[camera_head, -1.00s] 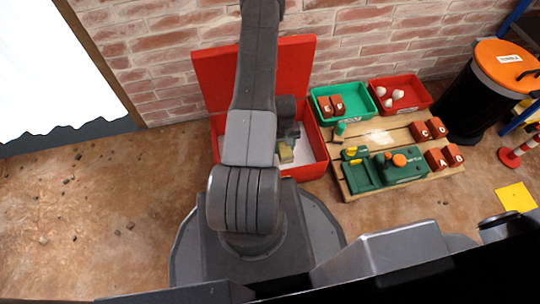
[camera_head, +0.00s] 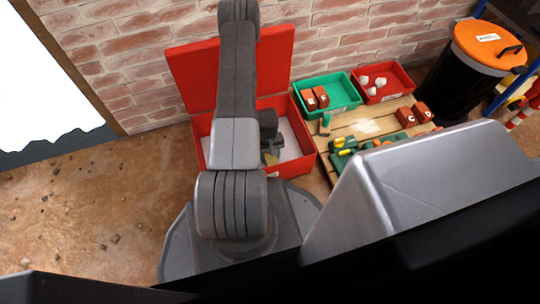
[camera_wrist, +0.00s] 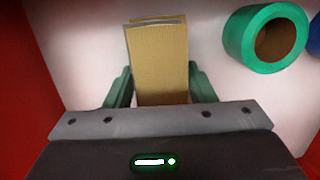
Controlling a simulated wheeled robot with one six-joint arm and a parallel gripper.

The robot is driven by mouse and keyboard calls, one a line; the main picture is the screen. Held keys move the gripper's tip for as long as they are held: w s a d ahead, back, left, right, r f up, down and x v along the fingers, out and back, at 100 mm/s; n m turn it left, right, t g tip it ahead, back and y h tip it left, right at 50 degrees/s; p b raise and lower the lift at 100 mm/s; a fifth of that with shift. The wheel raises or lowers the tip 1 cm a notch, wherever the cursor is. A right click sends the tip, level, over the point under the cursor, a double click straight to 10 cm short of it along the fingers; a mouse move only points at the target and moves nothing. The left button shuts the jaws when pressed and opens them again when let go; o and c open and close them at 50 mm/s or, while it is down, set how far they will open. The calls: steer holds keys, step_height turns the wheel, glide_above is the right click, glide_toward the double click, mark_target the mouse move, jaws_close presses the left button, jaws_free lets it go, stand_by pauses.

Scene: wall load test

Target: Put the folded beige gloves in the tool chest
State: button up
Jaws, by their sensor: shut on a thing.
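The folded beige gloves (camera_wrist: 160,62) stand between the two green fingers of my gripper (camera_wrist: 160,85) in the wrist view, with a finger on each side. The gripper is shut on them. The red tool chest (camera_head: 300,146) is open, its lid raised against the brick wall. My gripper is over or inside the chest. The wrist view shows its pale floor (camera_wrist: 85,45) below and a red wall (camera_wrist: 25,90) at left. I cannot tell whether the gloves touch the floor. In the head view my arm hides part of the chest, and the gloves are barely visible.
A green tape roll (camera_wrist: 265,38) lies in the chest right of the gloves, beside a blue item (camera_wrist: 314,35). Right of the chest are a green bin (camera_head: 342,104), a red bin (camera_head: 402,88), a wooden board (camera_head: 375,122) with blocks, and a black drum with orange lid (camera_head: 480,45).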

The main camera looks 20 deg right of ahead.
steer(key=shift+f, duration=0.2)
steer(key=o, duration=1)
steer(key=shift+r, duration=0.1)
steer(key=r+p, duration=0.1)
steer(key=r, duration=0.3)
steer(key=w+r+p, duration=0.1)
steer(key=r+p, duration=0.1)
steer(key=r, duration=0.2)
steer(key=r+p, duration=0.2)
steer(key=r, duration=0.2)
steer(key=shift+w+r, duration=0.1)
steer(key=shift+w, duration=0.3)
